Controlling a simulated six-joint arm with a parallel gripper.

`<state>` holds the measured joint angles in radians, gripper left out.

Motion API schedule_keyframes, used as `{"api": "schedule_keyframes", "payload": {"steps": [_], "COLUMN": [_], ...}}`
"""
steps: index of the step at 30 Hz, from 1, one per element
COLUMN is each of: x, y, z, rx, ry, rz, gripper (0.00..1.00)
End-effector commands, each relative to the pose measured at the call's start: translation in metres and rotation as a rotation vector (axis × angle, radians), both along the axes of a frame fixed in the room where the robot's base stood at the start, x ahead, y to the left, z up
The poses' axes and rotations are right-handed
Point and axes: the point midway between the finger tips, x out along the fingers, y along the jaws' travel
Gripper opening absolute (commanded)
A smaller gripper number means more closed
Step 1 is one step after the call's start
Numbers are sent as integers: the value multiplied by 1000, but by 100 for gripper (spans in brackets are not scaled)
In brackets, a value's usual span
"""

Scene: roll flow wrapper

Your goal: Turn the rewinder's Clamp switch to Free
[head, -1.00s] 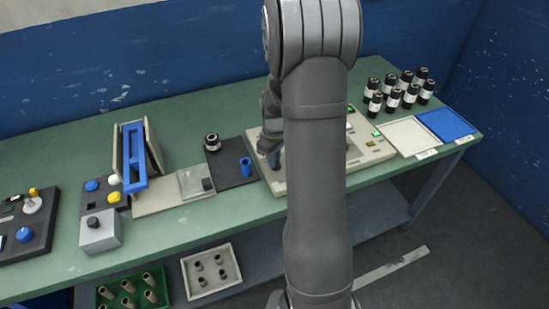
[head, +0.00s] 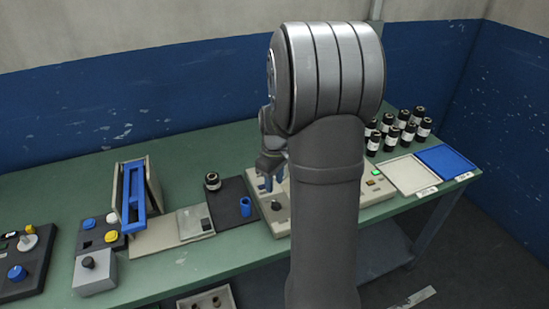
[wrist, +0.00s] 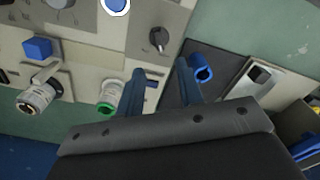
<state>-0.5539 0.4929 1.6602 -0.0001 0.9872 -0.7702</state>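The rewinder appears to be the beige machine (head: 288,222) partly behind my arm in the head view. A black rotary knob (head: 277,205) stands on its front left corner and also shows in the wrist view (wrist: 158,38). Its label is too small to read, so I cannot tell if it is the Clamp switch or where it points. My gripper (head: 267,184) is above the machine's left part. In the wrist view its two fingers (wrist: 157,76) are apart with nothing between them, and the knob lies beyond the tips, not touched.
A dark mat (head: 231,217) with a blue hollow cylinder (head: 245,206) and a dark roll (head: 212,182) lies left of the machine. A white tray (head: 430,187) stands right.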

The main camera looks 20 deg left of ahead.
Motion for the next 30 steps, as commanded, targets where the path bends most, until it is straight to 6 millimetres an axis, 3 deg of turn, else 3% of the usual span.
{"api": "schedule_keyframes", "payload": {"steps": [6,12,18,30], "x": [1,0,0,0], "y": [0,0,0,0], "z": [54,85,95,95], "rx": [2,1,0,0], "ry": [-4,-2,0,0], "rz": [0,0,0,0], "gripper": [34,34,34,34]}}
